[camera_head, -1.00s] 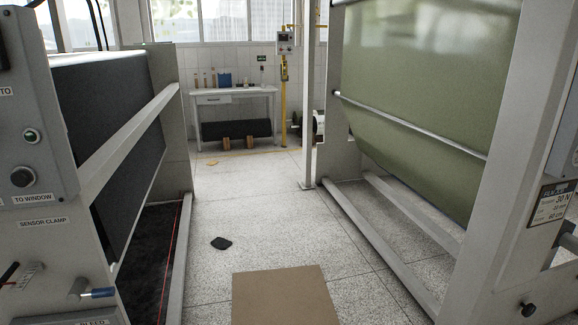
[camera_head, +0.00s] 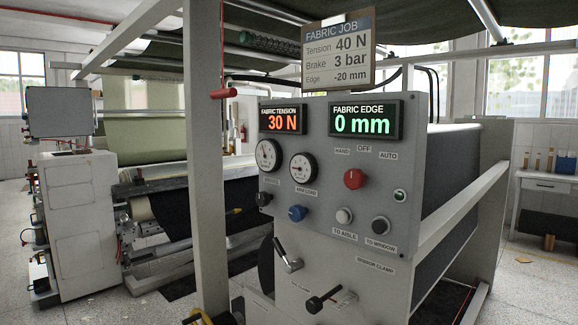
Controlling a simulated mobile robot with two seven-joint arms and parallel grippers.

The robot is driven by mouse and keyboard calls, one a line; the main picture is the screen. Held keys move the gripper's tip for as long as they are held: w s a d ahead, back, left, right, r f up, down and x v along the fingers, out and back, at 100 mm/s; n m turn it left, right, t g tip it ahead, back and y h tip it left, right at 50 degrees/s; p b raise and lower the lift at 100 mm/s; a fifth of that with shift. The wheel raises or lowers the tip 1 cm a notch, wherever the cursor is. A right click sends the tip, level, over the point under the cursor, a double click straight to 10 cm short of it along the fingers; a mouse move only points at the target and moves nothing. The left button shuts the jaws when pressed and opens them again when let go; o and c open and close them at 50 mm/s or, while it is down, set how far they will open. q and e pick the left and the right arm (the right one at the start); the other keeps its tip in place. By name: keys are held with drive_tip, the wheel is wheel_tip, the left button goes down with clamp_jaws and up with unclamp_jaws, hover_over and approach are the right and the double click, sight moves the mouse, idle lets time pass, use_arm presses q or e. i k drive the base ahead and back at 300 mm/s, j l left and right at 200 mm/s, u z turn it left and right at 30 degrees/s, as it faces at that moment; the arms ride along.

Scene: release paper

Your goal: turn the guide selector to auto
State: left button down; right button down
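The guide selector is a red knob (camera_head: 354,179) on the grey control panel (camera_head: 290,235), in the middle of the head view. The labels HAND, OFF and AUTO (camera_head: 388,156) run left to right above it. The knob's pointer is too small to read for certain. Above it a green display (camera_head: 366,119) reads FABRIC EDGE 0 mm. Neither of my grippers is in view, and nothing touches the knob.
An orange display (camera_head: 283,120) reads 30 N. Two gauges, a blue knob (camera_head: 297,213), two buttons and black-ended levers (camera_head: 323,299) share the panel. A grey post (camera_head: 205,160) stands left of it. A job card (camera_head: 338,52) hangs above. Open floor (camera_head: 530,290) lies right.

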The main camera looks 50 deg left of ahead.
sight(354, 179)
drive_tip(key=u, duration=1.4)
drive_tip(key=i+l+z, duration=0.35)
